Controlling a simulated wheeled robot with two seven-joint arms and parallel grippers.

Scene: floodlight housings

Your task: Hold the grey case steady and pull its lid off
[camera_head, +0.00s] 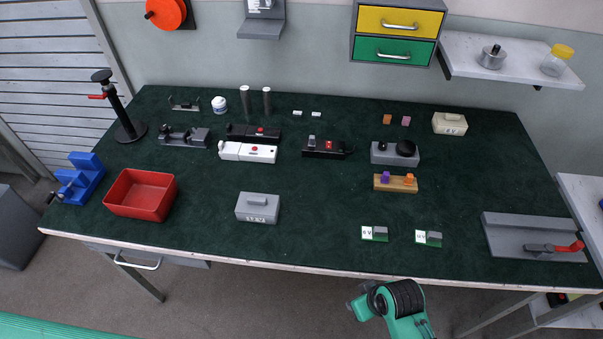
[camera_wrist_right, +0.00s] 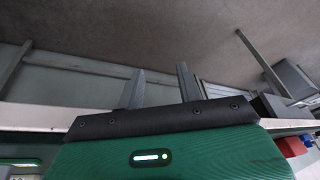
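The grey case (camera_head: 258,207) stands near the front edge of the dark green table, left of the middle. My right arm shows at the bottom of the head view, below the table's front edge and well to the right of the case. In the right wrist view my right gripper (camera_wrist_right: 160,83) has its two fingers apart with nothing between them. The case is not seen in that view. My left gripper is not in view.
A red bin (camera_head: 141,194) stands left of the case. White and black devices (camera_head: 247,152) lie behind it. Small green-and-white blocks (camera_head: 375,233) lie to its right. A cream box (camera_head: 450,123) is at the back right. The table around the case is clear.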

